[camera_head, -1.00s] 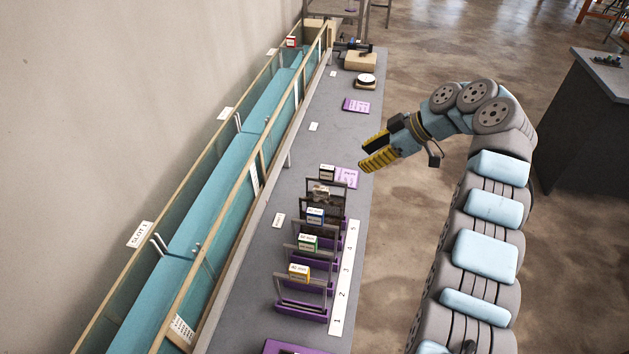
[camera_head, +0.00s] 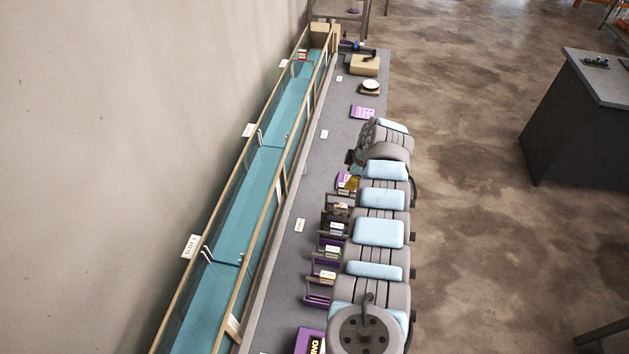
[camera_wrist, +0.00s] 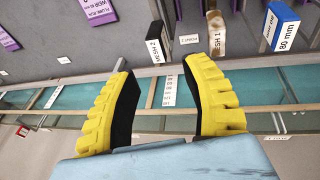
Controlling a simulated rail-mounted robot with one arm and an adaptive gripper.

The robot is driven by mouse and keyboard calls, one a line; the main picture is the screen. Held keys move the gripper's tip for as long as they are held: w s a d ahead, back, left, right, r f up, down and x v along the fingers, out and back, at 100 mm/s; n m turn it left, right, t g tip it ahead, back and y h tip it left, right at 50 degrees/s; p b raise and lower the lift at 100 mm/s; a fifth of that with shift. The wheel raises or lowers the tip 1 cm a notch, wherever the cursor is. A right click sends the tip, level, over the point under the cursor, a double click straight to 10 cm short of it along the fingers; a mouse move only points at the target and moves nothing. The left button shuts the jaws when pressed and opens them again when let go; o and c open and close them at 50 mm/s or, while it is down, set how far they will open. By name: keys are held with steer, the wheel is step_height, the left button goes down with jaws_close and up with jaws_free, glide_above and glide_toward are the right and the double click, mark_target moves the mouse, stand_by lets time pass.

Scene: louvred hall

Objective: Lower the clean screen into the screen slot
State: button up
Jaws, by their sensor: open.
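My gripper (camera_wrist: 158,68) is open and empty in the wrist view, its yellow fingers spread on either side of a black tag ending in "SH 2" (camera_wrist: 156,51). A stained brown tag ending in "SH 1" (camera_wrist: 216,34) stands to its right. Which one marks the clean screen I cannot tell for certain. In the head view a yellow finger of my gripper (camera_head: 351,185) shows at the far end of the row of framed screens (camera_head: 322,275); my arm hides the rest. Pairs of pale posts (camera_head: 207,255) stand in the teal channel, beside a slot label (camera_head: 191,246).
A blue "80 mm" tag (camera_wrist: 281,24) belongs to a neighbouring frame. The glass-walled channel (camera_head: 232,266) runs along the wall, left of the grey bench (camera_head: 318,160). A wooden block (camera_head: 364,65) and a round dish (camera_head: 370,86) stand farther back. Open floor lies right.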

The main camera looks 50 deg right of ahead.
steer(key=b, duration=0.7)
glide_above(343, 195)
steer(key=f, duration=0.4)
steer(key=s+f, duration=0.1)
steer(key=f, duration=0.1)
steer(key=shift+d, duration=0.3)
steer(key=b+x, duration=0.2)
steer(key=b, duration=0.3)
steer(key=shift+w+a+f, duration=0.1)
steer(key=shift+f, duration=0.25)
steer(key=shift+w+f+b, duration=0.2)
steer(key=shift+f+b, duration=0.3)
steer(key=shift+b, duration=0.75)
steer(key=shift+b, duration=0.4)
jaws_close()
